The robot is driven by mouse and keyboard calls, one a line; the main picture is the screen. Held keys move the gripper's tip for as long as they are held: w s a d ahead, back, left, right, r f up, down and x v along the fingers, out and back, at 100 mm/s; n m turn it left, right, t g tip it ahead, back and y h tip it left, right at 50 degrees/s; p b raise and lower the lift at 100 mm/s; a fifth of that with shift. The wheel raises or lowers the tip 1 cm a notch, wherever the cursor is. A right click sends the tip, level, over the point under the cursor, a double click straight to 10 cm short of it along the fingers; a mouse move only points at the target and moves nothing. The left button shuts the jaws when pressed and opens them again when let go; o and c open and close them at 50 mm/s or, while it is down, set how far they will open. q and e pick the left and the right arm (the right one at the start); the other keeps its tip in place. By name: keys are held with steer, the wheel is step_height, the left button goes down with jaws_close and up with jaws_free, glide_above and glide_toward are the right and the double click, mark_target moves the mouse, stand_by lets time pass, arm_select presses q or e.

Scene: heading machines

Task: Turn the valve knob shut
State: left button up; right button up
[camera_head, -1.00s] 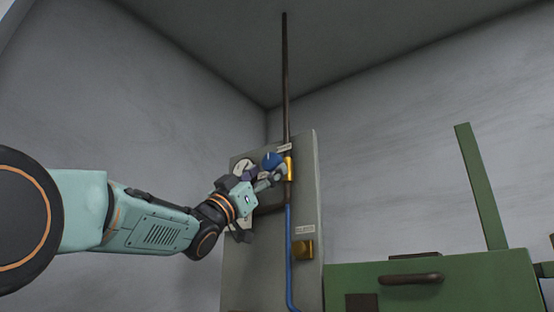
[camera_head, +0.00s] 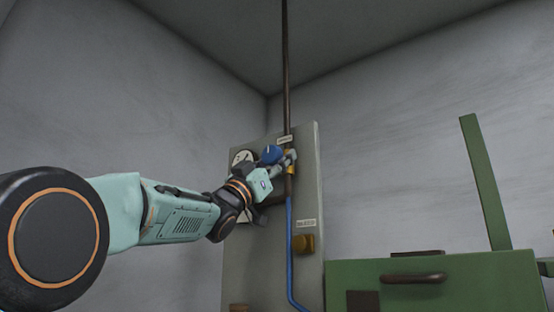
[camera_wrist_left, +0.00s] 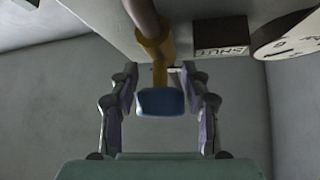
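The blue valve knob (camera_head: 271,153) sits on a yellow valve body (camera_head: 290,169) on the pipe, at the upper part of a grey panel. My left gripper (camera_head: 280,159) is at the knob, one finger overlapping the valve body in the head view. In the left wrist view the knob (camera_wrist_left: 160,102) is between the two fingers of my left gripper (camera_wrist_left: 160,85), with a gap on each side. The gripper is open. The valve body (camera_wrist_left: 155,50) is above the knob there. My right gripper is not in view.
A dark pipe (camera_head: 285,70) rises to the ceiling. A green cabinet (camera_head: 450,275) with an upright green bar (camera_head: 485,185) stands at right.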

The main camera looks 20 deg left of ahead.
arm_select(q)
steer(key=shift+s+a+r, duration=0.1)
steer(key=shift+s, duration=0.15)
steer(key=c, duration=0.7)
steer(key=shift+r, duration=0.1)
